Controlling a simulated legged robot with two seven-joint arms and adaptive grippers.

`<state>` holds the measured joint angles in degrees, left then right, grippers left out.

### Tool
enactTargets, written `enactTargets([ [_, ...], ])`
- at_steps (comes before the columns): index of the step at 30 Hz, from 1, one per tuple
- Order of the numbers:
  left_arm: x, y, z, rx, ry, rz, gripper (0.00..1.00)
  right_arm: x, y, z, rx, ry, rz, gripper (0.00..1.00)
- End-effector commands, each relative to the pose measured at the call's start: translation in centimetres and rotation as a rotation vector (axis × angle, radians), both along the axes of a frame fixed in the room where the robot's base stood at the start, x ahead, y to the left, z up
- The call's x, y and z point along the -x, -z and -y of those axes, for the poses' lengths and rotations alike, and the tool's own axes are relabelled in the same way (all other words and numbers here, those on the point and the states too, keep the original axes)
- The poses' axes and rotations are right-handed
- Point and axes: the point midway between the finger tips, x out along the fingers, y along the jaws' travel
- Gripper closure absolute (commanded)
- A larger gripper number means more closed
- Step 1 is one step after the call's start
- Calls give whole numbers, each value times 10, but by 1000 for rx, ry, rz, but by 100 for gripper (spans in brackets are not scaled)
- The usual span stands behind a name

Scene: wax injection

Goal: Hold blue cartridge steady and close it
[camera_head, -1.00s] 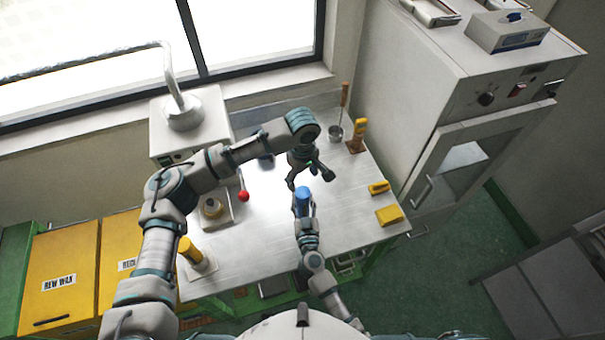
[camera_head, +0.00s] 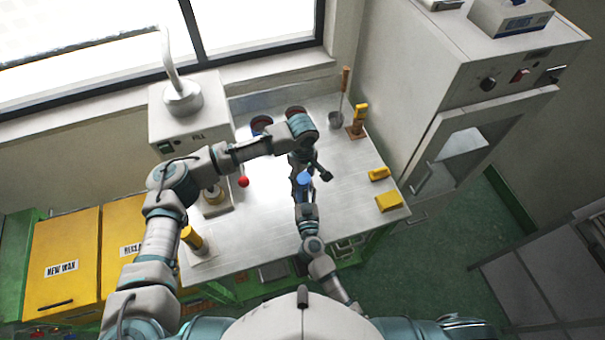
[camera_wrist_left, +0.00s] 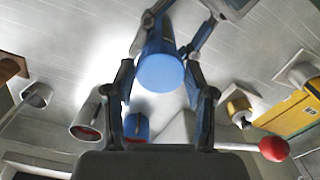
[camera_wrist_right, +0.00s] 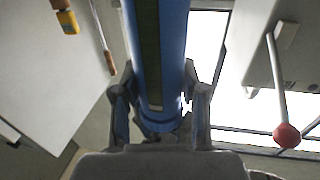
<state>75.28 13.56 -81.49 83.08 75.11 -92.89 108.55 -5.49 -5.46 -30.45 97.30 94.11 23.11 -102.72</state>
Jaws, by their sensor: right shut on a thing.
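The blue cartridge (camera_head: 304,179) is held above the metal table, below the left wrist in the head view. My right gripper (camera_wrist_right: 160,110) is shut on it; in the right wrist view the cartridge (camera_wrist_right: 172,45) runs up between the fingers, with a dark green strip along its side. My left gripper (camera_wrist_left: 163,95) is open, its fingers spread. In the left wrist view the cartridge's round blue end (camera_wrist_left: 160,73) faces this gripper, between and slightly beyond the fingertips. Contact cannot be told. The closure is not clearly visible.
A white machine (camera_head: 190,115) with a red-knobbed lever (camera_head: 243,182) stands left. Red-filled cups, one blue (camera_head: 262,123), one grey (camera_wrist_left: 85,120), stand on the table's far side. Yellow blocks (camera_head: 389,202) lie right, a cabinet (camera_head: 450,90) beyond.

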Motion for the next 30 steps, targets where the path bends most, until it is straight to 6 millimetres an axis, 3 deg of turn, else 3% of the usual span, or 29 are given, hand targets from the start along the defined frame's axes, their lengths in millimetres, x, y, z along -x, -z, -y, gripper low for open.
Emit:
enactTargets([
  [1,0,0,0,1,0,1,74,0,-1,0,1,-1,1,100],
  [3,0,0,0,1,0,1,88,0,-1,0,1,-1,1,100],
  [8,0,0,0,1,21,1,88,0,-1,-1,1,-1,1,100],
  [11,0,1,0,1,135,1,88,0,-1,-1,1,-1,1,100],
  [30,-1,2,-1,7,1819,2,88,0,-1,0,0,-1,1,100],
])
